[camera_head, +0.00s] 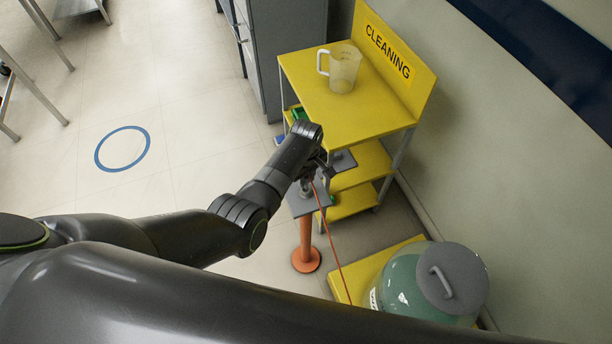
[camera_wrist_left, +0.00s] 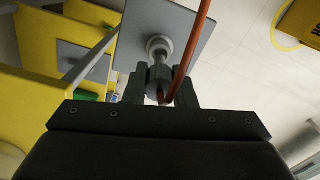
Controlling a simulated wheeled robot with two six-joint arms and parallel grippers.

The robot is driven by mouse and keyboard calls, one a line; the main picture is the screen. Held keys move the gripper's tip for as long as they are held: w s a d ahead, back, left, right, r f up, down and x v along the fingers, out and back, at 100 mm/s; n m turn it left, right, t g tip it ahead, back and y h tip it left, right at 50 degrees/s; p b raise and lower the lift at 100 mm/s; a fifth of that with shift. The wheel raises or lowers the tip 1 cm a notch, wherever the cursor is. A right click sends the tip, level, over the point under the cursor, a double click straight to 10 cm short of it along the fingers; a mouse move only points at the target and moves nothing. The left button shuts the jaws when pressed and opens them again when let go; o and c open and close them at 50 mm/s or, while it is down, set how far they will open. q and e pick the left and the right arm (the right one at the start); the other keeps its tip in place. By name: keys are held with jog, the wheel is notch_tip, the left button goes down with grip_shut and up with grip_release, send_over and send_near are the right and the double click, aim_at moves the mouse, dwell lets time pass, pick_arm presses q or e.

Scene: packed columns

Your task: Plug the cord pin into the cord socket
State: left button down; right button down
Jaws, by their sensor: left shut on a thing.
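My left gripper (camera_head: 312,179) reaches over a grey plate on an orange post. In the left wrist view its fingers (camera_wrist_left: 166,88) are shut on the dark cord pin (camera_wrist_left: 158,76). An orange cord (camera_head: 333,245) runs from the pin; it also shows in the wrist view (camera_wrist_left: 193,48). The cord socket, a pale round collar (camera_wrist_left: 158,46), sits on the grey plate (camera_wrist_left: 190,22) straight ahead of the pin. The pin's front end meets the collar in the picture; I cannot tell how deep it sits. My right gripper is not in view.
A yellow cleaning cart (camera_head: 310,85) with a pitcher (camera_head: 344,70) stands just beyond the orange post (camera_head: 306,240). A green-filled vessel with a grey lid (camera_head: 452,278) stands on a yellow base (camera_head: 350,277) at the lower right.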

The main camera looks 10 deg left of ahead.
aim_at(306, 183)
pick_arm(q)
jog(key=shift+f+b, duration=1.3)
jog(key=shift+f, duration=0.45)
jog(key=c, duration=1.1)
grip_release()
jog(key=shift+r, duration=0.1)
jog(key=shift+r, duration=0.55)
notch_tip(306, 183, up, 16)
jog(key=shift+r, duration=0.1)
